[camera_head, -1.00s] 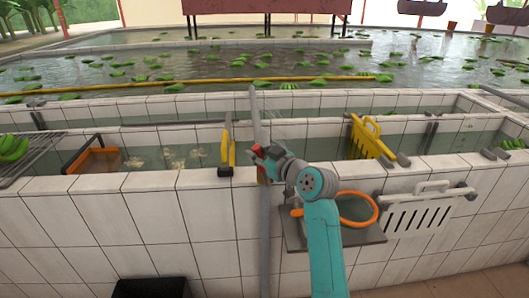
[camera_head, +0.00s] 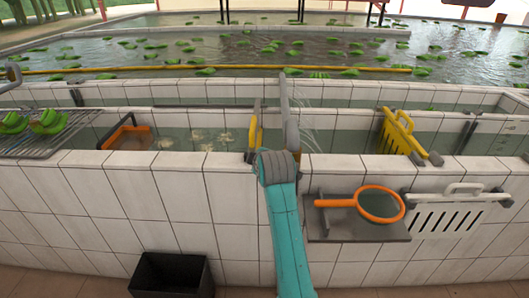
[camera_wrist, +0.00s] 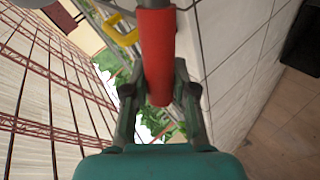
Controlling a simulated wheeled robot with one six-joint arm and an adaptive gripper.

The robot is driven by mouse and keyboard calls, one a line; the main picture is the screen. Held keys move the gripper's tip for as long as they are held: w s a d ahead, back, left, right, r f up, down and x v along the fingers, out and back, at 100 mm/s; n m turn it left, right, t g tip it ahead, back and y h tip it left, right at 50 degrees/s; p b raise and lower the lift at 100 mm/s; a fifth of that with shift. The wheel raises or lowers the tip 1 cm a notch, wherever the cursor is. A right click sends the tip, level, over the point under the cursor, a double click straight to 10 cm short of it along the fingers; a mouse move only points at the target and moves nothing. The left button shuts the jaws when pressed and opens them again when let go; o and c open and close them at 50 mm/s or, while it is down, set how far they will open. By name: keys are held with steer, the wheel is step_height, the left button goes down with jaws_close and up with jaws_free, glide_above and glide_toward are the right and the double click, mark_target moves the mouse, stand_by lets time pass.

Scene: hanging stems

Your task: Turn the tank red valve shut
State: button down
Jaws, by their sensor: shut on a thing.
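The red valve handle (camera_wrist: 157,55) is a smooth red cylinder in the wrist view, running from the top edge down between my fingers. My gripper (camera_wrist: 160,98) is shut on it, with one dark finger against each side. In the head view, my teal arm hides the handle and most of my gripper. A grey pipe (camera_head: 290,125) rises over the tiled tank wall (camera_head: 190,190) just behind my arm there, with thin streams of water beside it. The valve body itself is hidden.
A yellow-handled tool (camera_head: 254,133) stands close left of the pipe. A black crate (camera_head: 172,272) sits on the floor at front left.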

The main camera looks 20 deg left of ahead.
steer(key=shift+s+a+f+n+t+h, duration=0.1)
steer(key=shift+a+f+n+t+h, duration=0.1)
steer(key=shift+f+n+h, duration=0.7)
steer(key=shift+s+a+f+n+t+h, duration=0.1)
steer(key=shift+a+f+n+h, duration=0.3)
steer(key=shift+f, duration=0.9)
steer(key=shift+d+f, duration=0.1)
steer(key=shift+d, duration=0.15)
steer(key=c, duration=0.9)
jaws_free()
steer(key=v, duration=1.2)
steer(key=shift+a, duration=0.1)
